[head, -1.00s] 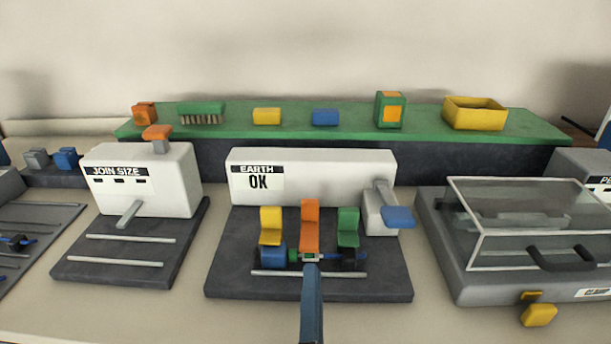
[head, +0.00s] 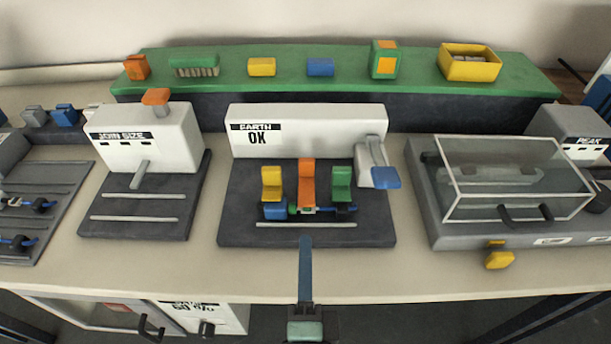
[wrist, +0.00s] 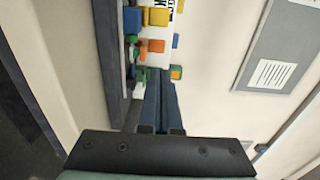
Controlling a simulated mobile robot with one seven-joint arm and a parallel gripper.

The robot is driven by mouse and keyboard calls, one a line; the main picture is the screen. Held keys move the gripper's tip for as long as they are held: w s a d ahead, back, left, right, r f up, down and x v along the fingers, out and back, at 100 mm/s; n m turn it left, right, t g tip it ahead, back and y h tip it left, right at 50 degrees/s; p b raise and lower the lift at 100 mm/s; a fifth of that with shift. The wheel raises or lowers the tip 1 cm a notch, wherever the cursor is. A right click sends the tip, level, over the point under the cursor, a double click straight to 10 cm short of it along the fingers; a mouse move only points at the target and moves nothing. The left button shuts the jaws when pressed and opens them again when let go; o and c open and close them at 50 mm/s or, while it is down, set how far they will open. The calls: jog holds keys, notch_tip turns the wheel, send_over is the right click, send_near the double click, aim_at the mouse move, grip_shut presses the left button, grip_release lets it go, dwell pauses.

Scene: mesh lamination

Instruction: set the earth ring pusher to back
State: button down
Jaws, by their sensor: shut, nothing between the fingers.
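The EARTH station (head: 308,130) stands in the middle of the bench with "OK" on its white housing. In front of it stand a yellow block (head: 272,183), an orange block (head: 307,182) and a green block (head: 341,183) in a row. A lever with a blue handle (head: 385,178) is at the housing's right end. No label shows which part is the ring pusher. My gripper (head: 306,240) is shut and empty, its tip over the front of the dark base, apart from the blocks. In the wrist view, its fingers (wrist: 160,88) point towards the coloured blocks.
The JOIN SIZE station (head: 145,140) is to the left. A clear-lidded machine (head: 450,238) with a yellow knob is to the right. A green shelf (head: 350,88) with small blocks and a yellow bin runs behind. Bare bench lies between the stations.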

aim_at(306, 159)
jog(key=shift+w, duration=0.15)
jog(key=w, duration=1.3)
jog(key=shift+w, duration=0.4)
jog(key=w+b, duration=0.2)
jog(key=w, duration=0.4)
jog(key=shift+w+b, duration=0.3)
jog(key=shift+r, duration=0.25)
